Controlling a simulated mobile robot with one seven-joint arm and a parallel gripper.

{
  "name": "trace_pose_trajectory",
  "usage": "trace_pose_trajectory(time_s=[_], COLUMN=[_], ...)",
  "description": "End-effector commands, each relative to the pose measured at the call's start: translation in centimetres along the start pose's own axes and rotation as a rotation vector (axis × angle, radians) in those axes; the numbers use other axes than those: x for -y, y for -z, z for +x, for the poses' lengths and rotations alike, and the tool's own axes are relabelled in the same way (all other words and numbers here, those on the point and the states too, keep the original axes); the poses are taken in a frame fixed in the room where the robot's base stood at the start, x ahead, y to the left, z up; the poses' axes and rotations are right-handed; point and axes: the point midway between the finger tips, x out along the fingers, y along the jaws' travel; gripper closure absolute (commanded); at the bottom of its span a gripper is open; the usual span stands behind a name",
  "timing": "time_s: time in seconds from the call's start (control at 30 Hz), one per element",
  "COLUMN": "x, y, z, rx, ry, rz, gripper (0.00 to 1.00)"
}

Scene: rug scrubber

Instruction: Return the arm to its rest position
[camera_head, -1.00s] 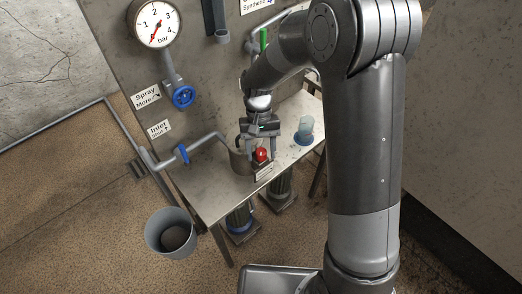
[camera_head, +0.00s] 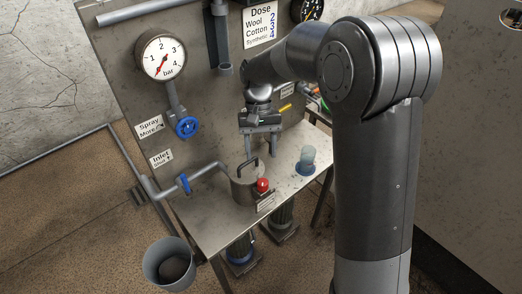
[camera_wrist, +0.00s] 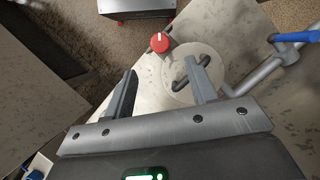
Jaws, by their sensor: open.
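My gripper (camera_head: 261,148) is open and empty above the metal table, with its fingers pointing down. In the wrist view my gripper (camera_wrist: 160,85) shows its two fingers spread apart, with nothing between them. A grey pot (camera_head: 243,190) with a dark handle stands on the table below the fingers. The fingers look clear of the handle. A red knob (camera_head: 263,185) sits beside the pot and shows in the wrist view (camera_wrist: 160,42).
The metal table (camera_head: 217,213) also holds a translucent cup (camera_head: 307,158) on a blue base. A panel behind carries a gauge (camera_head: 161,55), a blue valve wheel (camera_head: 186,126) and pipes. A grey bucket (camera_head: 168,263) stands on the floor at front left.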

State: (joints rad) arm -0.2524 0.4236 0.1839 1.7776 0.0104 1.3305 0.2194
Motion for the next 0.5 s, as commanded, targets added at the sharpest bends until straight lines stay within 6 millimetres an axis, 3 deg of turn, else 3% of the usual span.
trace_pose_trajectory(time_s=[0.17,0.5], x=[0.0,0.0], y=[0.1,0.1], z=[-1.3,-6.5], rx=[-0.003,-0.003], ry=[0.001,0.001], rz=[0.0,0.0], gripper=[0.48,0.48])
